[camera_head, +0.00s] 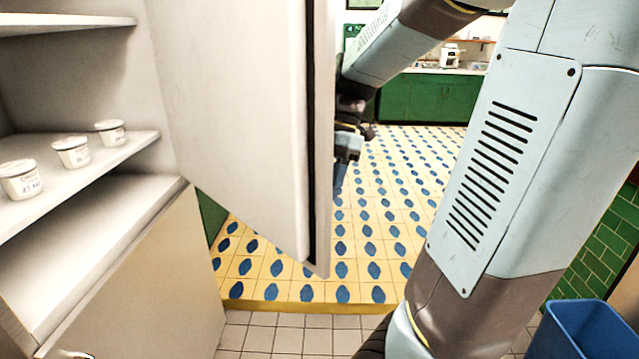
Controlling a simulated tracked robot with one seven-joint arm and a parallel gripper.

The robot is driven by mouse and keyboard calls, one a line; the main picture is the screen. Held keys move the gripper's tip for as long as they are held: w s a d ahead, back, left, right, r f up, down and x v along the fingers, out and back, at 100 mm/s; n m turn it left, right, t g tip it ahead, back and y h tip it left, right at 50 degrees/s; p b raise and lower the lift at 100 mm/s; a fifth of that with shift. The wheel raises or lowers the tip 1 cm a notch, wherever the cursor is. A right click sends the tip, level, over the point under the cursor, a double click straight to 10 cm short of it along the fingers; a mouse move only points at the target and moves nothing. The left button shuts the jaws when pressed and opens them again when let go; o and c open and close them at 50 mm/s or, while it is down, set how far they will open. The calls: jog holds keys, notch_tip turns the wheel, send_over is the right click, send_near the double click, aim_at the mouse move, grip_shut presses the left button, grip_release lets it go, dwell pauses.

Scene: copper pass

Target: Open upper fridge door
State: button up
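The upper fridge door (240,110) stands wide open, swung out from the fridge, with its inner face toward me. The open fridge compartment shows at the left, with white shelves (75,185). My gripper (345,165) is behind the far edge of the door, on its outer side. The door hides part of it, and its fingers are too small and dark to read. I cannot tell whether it touches the door or a handle. The lower fridge door (150,285) is closed below.
Three white tubs (72,152) stand on a fridge shelf. A blue bin (582,330) is at the lower right, by a green tiled wall (610,230). A green counter (425,98) stands at the back. The patterned floor (375,225) between is clear.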

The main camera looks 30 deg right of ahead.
jog(key=shift+r, duration=0.1)
jog(key=v, duration=1.3)
jog(key=shift+r, duration=0.2)
jog(key=shift+d, duration=0.15)
